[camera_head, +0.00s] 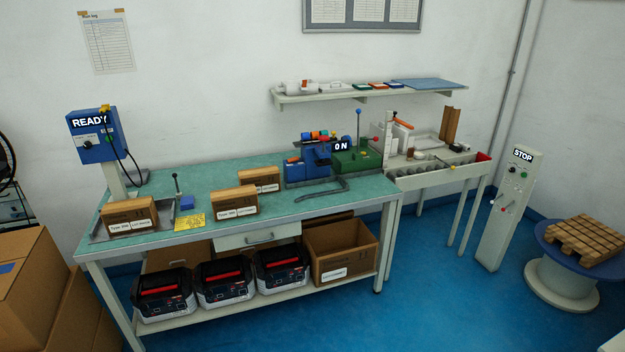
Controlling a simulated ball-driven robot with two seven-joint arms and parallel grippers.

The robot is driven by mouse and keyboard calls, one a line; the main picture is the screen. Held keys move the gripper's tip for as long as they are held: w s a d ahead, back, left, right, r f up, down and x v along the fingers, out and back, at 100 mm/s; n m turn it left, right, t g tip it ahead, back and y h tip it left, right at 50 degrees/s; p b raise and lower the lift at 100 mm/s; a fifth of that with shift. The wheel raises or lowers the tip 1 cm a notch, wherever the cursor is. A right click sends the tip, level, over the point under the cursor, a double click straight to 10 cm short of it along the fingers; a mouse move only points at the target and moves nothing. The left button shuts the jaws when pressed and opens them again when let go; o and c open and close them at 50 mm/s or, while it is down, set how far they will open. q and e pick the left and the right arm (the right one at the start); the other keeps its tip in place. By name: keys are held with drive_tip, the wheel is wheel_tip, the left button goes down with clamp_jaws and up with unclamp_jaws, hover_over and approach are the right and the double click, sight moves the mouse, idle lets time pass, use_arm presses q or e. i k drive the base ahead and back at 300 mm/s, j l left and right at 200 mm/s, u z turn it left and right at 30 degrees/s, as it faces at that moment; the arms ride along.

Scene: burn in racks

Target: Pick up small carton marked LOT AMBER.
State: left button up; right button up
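Three small brown cartons stand on the green-topped workbench (300,212). One carton (130,213) sits on a grey metal plate at the bench's left end. A second carton (233,202) stands near the front edge at the middle, and a third carton (259,179) stands behind it to the right. Each has a white label low on its front; the lot words are too small to read surely, so I cannot tell which is LOT AMBER. Neither of my grippers is in view.
A blue and green machine (330,160) marked ON stands at the back right. Black-and-red cases (222,281) and an open box (340,250) fill the lower shelf. Blue floor is clear in front.

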sight(267, 178)
drive_tip(key=i+j+z, duration=0.15)
drive_tip(key=j+z, duration=0.55)
drive_tip(key=i+j+z, duration=0.1)
drive_tip(key=j+z, duration=0.25)
drive_tip(key=j, duration=0.1)
